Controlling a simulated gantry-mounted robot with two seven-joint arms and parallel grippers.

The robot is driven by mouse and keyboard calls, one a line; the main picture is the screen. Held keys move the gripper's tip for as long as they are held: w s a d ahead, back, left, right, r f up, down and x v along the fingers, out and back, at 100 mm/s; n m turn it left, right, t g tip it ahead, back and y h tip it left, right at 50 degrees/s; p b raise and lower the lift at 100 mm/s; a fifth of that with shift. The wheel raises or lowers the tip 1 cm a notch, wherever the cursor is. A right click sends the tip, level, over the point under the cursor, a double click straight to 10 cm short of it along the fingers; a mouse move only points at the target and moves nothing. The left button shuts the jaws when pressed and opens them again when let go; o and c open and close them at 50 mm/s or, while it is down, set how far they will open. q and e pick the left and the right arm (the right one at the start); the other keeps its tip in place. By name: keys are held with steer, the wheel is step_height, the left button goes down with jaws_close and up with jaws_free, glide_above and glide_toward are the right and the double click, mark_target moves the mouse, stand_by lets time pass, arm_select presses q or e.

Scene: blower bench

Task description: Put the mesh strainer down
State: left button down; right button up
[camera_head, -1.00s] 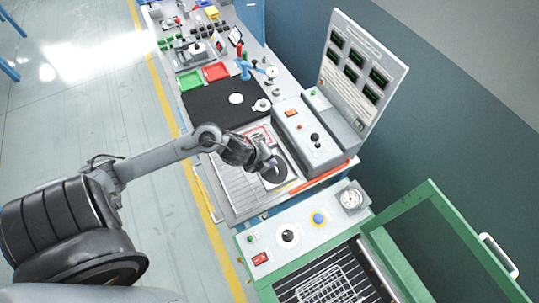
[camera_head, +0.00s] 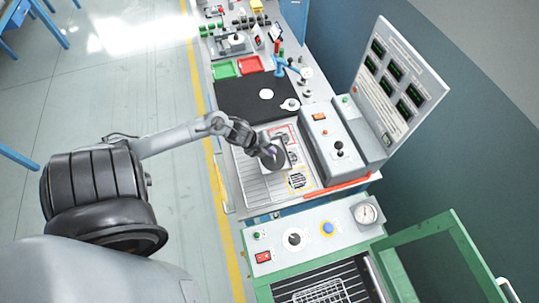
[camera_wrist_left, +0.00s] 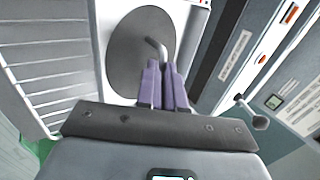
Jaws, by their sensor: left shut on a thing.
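A yellow-ringed round grille (camera_head: 297,180) lies uncovered just below and right of the strainer. I cannot tell whether the strainer touches the bench. My right gripper is not in view.
A grey control box (camera_head: 326,148) stands close to the right. A red bar (camera_head: 340,189) runs along the bench's near edge. A black mat (camera_head: 240,98) lies beyond. A green-framed machine (camera_head: 360,250) with a wire basket (camera_head: 320,292) is nearer. The slatted surface (camera_head: 258,188) is clear.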

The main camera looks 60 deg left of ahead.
mark_target(269, 157)
arm_select(q)
steer(key=shift+f, duration=1.95)
steer(key=shift+f, duration=0.1)
steer(key=c, duration=1.3)
jaws_free()
steer(key=shift+o, duration=0.2)
steer(key=p+v, duration=0.2)
steer(key=v, duration=0.9)
steer(key=s+d+r+n+g, duration=0.1)
steer(key=s+d+r+n, duration=0.1)
steer(key=d+n, duration=0.7)
steer(key=s+d+r+n+g+y, duration=0.1)
steer(key=s+d+r+n+g, duration=0.1)
steer(key=d+r+n, duration=0.3)
steer(key=d+n, duration=0.4)
steer(key=d, duration=0.7)
steer(key=shift+s+r, duration=0.15)
steer(key=shift+s, duration=0.1)
